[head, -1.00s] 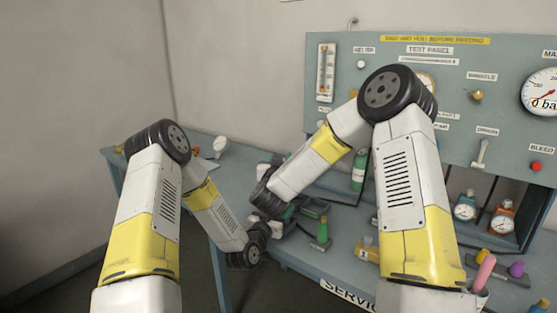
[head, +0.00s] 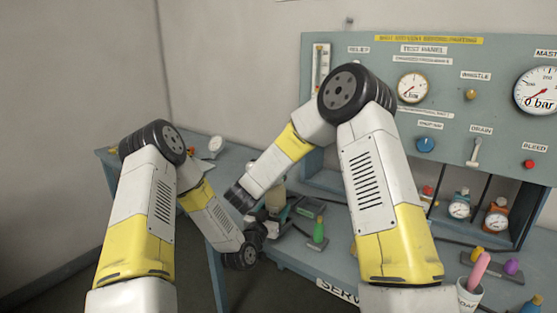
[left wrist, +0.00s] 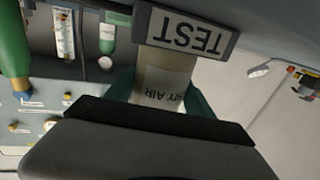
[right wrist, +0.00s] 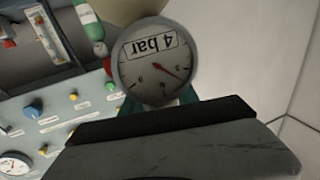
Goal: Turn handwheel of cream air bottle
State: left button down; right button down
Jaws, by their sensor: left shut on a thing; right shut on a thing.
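The cream air bottle (head: 277,199) stands at the left part of the bench, partly covered by my right arm in the head view. In the left wrist view the cream bottle (left wrist: 165,80) has an "AIR" label and lies between the teal fingers of my left gripper (left wrist: 160,95), shut on its body. My right gripper (right wrist: 170,97) is shut at the bottle's top end. A round gauge (right wrist: 155,62) reading 4 bar covers its grip, so the handwheel is hidden. Cream surface (right wrist: 130,10) shows behind the gauge.
A "TEST" sign (left wrist: 187,30) is close to the bottle. A green bottle (head: 319,230) stands to its right on the bench. The test panel (head: 450,110) rises behind. Gauges (head: 459,208) and a cup (head: 468,297) with coloured items are on the right.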

jog(key=c, duration=0.9)
grip_release()
notch_tip(320, 180, up, 10)
